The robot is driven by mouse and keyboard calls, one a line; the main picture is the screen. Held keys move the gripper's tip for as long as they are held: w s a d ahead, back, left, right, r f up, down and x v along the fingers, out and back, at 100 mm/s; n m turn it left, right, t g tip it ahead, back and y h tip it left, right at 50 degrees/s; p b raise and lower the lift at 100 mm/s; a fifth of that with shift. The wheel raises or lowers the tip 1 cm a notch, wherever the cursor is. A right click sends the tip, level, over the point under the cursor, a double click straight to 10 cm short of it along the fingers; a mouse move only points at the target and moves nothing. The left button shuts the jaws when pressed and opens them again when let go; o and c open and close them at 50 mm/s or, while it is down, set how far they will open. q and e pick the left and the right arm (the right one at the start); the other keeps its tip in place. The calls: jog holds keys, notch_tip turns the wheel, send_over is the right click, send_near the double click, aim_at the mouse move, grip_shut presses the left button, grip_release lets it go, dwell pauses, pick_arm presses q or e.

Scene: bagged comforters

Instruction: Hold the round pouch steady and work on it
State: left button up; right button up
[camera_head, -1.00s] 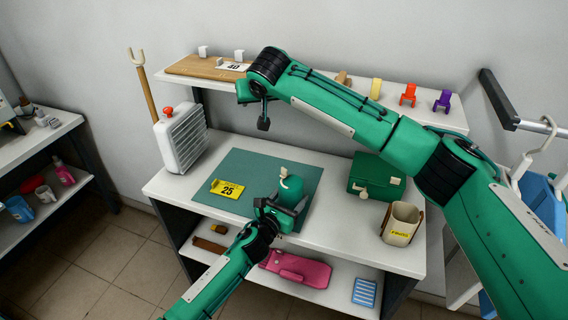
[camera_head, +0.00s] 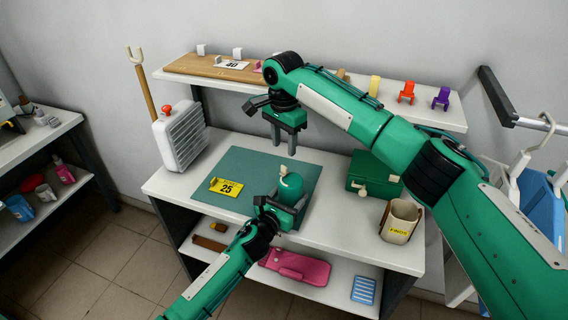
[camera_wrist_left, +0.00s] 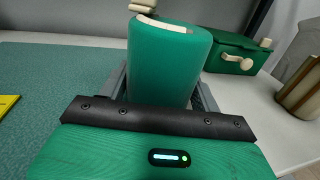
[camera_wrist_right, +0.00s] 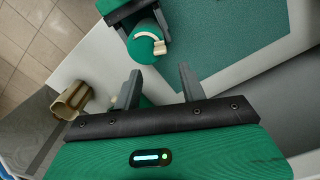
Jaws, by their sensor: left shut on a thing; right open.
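The round green pouch (camera_head: 291,187) stands upright on the teal mat (camera_head: 243,168). It has a cream zip pull on its top. My left gripper (camera_head: 281,206) is shut on the pouch from the front; the pouch fills the space between its fingers in the left wrist view (camera_wrist_left: 168,65). My right gripper (camera_head: 285,148) is open and empty, above and behind the pouch, fingers pointing down. In the right wrist view the pouch (camera_wrist_right: 143,47) shows beyond the open fingers, apart from them.
A yellow number 25 tag (camera_head: 227,187) lies on the mat's left. A green box (camera_head: 372,172) and a beige bin (camera_head: 400,219) stand to the right. A white heater (camera_head: 182,136) stands at the left. A shelf (camera_head: 433,114) with colored clips runs behind my right arm.

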aim_at(284, 166)
notch_tip(284, 166, down, 8)
jog(key=shift+r, duration=0.2)
grip_shut()
